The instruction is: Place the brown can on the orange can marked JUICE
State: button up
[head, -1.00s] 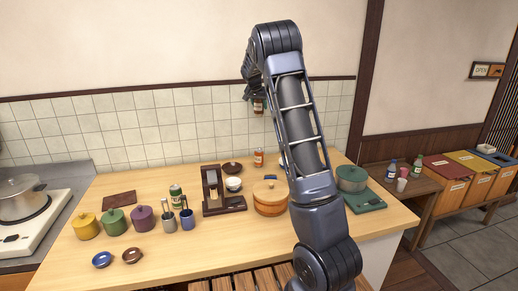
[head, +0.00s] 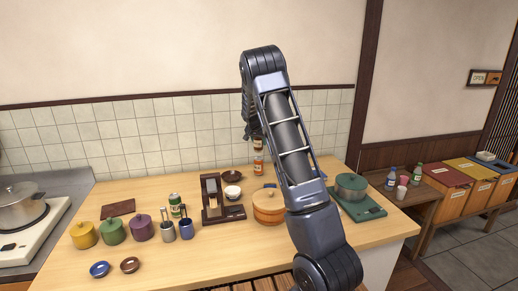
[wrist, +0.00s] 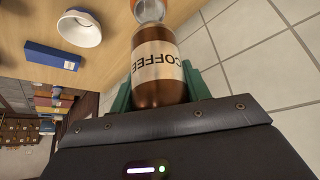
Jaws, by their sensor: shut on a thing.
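The brown can (wrist: 160,92), labelled COFFEE, is held between the green fingers of my gripper (wrist: 158,84) in the wrist view. In the head view the brown can (head: 258,145) is right above the orange can (head: 258,167), which stands on the counter near the tiled wall. My gripper (head: 249,131) is partly hidden behind my arm there. In the wrist view the silver top of the orange can (wrist: 149,11) shows just past the brown can's end. I cannot tell whether the two cans touch. The JUICE marking is not readable.
A white bowl (head: 232,192), a dark bowl (head: 231,176) and a dark wooden stand (head: 213,211) are to the left. A lidded wooden tub (head: 268,208) stands in front. The tiled wall (head: 190,135) is close behind.

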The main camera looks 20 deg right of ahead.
aim_at(259, 147)
jog(key=shift+f, duration=1.9)
jog(key=shift+f, duration=0.1)
jog(key=o, duration=1)
jog(key=shift+c, duration=0.2)
